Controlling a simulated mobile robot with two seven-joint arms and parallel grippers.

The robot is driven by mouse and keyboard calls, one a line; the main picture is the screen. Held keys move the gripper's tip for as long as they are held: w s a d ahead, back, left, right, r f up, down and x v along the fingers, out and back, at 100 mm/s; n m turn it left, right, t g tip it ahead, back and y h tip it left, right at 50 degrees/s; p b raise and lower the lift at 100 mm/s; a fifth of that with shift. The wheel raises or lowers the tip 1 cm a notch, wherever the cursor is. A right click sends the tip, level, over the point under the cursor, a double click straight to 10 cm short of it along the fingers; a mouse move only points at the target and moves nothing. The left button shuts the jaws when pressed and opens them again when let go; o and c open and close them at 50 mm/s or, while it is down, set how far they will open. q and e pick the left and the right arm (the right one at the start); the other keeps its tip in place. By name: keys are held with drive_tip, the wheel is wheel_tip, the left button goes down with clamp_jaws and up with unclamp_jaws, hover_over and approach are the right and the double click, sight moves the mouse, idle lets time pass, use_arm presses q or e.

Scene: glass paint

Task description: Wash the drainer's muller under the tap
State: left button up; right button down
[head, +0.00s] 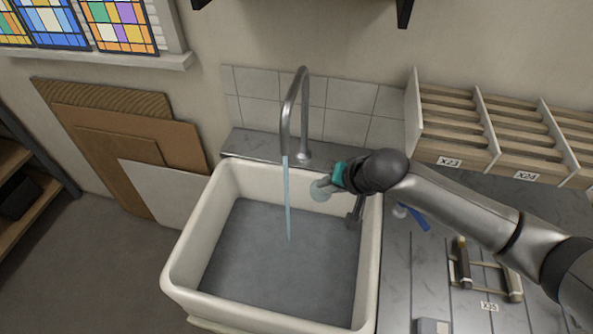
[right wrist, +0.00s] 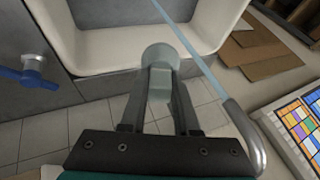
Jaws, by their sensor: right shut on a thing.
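My right gripper (head: 332,183) is shut on the muller (head: 320,191), a pale, clear, glassy piece with a round foot. The right wrist view shows the muller (right wrist: 160,58) between the two fingers (right wrist: 158,95), its foot pointing away from the gripper. It is held in the air over the back right of the sink. The tap (head: 290,108) is a curved metal spout, with a thin blue stream of water (head: 287,205) running down into the sink. The muller is to the right of the stream and looks apart from it. My left gripper is not in view.
The white sink (head: 172,262) has a raised rim. The grey grooved drainer (head: 405,290) to its right bears a blue-handled item (head: 418,217) and a wooden rack (head: 483,293) by the X35 label. Slotted wooden racks (head: 455,148) stand behind. Boards (head: 165,190) lean at left.

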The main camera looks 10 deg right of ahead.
drive_tip(key=shift+r, duration=0.1)
idle(0.4)
drive_tip(key=s+d+r, duration=0.2)
drive_tip(key=s+r, duration=0.2)
drive_tip(key=shift+d, duration=0.4)
drive_tip(key=shift+f, duration=0.1)
idle(0.7)
